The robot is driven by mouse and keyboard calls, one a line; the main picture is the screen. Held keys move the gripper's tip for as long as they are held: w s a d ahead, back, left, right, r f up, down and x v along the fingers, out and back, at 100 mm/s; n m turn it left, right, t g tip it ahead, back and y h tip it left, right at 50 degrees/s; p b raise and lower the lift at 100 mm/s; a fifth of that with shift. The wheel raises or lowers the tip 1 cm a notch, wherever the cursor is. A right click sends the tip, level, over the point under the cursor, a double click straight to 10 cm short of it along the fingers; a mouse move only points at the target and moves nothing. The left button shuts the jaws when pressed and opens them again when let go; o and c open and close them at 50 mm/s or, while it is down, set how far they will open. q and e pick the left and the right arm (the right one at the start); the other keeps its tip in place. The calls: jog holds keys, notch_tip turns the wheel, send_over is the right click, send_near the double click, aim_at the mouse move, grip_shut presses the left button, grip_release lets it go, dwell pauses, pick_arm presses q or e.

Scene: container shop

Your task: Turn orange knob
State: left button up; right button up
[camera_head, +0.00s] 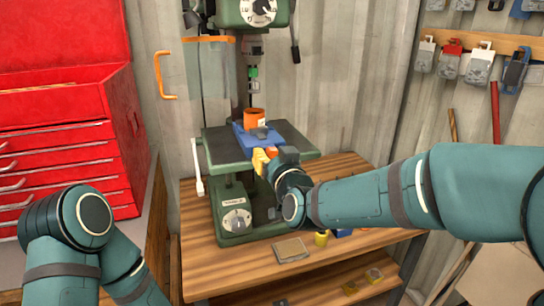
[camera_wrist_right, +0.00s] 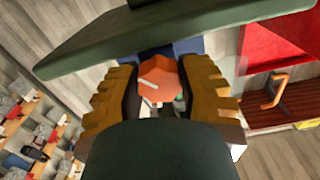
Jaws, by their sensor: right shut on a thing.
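The orange knob (camera_wrist_right: 160,82) sits between the two yellow-brown fingers of my right gripper (camera_wrist_right: 158,96) in the right wrist view, with a pale mark across its face. The fingers are shut on it from both sides. In the head view the right gripper (camera_head: 264,159) is at the front of the blue vise (camera_head: 243,139) on the drill press table, and a bit of the orange knob (camera_head: 271,152) shows there. An orange cylinder (camera_head: 254,117) stands in the vise. My left arm shows at lower left, but its gripper is out of view.
The green drill press (camera_head: 232,215) stands on a wooden bench (camera_head: 200,262). A red tool chest (camera_head: 55,150) is at left. Small blocks and a flat plate (camera_head: 290,250) lie on the bench below my right arm. Padlocks hang on the right wall.

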jog(key=shift+r+m, duration=0.25)
jog(key=shift+m, duration=0.35)
dwell(0.4)
jog(key=shift+f, duration=0.1)
dwell(1.0)
jog(key=o, duration=1.2)
jog(key=shift+f, duration=0.1)
jog(key=v, duration=1.2)
jog(key=shift+o, duration=0.2)
